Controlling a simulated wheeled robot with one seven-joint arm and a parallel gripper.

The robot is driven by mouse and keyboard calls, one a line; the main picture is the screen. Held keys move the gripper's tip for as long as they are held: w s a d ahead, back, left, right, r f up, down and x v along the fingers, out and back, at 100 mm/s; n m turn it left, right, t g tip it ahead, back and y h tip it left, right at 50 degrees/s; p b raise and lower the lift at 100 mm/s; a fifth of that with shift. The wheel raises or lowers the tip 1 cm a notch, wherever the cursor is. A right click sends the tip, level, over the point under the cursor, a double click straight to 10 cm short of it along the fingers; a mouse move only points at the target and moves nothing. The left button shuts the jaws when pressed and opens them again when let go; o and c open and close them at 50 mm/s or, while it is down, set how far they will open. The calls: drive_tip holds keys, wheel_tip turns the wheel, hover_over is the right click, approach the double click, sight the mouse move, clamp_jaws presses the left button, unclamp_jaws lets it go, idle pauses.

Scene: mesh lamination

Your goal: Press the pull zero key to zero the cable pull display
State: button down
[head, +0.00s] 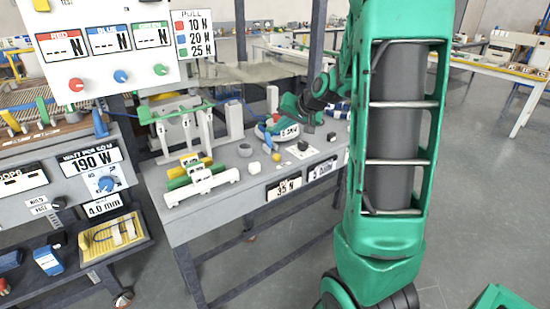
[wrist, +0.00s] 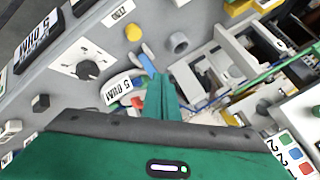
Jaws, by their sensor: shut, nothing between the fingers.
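My gripper (head: 297,115) is over the grey bench panel at the centre of the head view, beside a small device with a white readout (head: 285,133). In the wrist view its green fingers (wrist: 163,90) are together and empty, pointing at the panel top near that readout (wrist: 120,88).
A black knob on a white dial plate (head: 302,149) and a grey round piece (head: 245,150) stand close by. A white clamp block (head: 202,187) is at the panel's left. A meter board (head: 105,40) hangs at upper left. The floor at right is open.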

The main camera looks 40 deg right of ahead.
sight(279, 157)
drive_tip(key=shift+f, duration=3.75)
drive_tip(key=shift+s+f, duration=0.1)
drive_tip(key=shift+f, duration=0.75)
drive_tip(key=shift+r, duration=0.95)
drive_tip(key=shift+r, duration=0.1)
drive_tip(key=shift+r, duration=2.4)
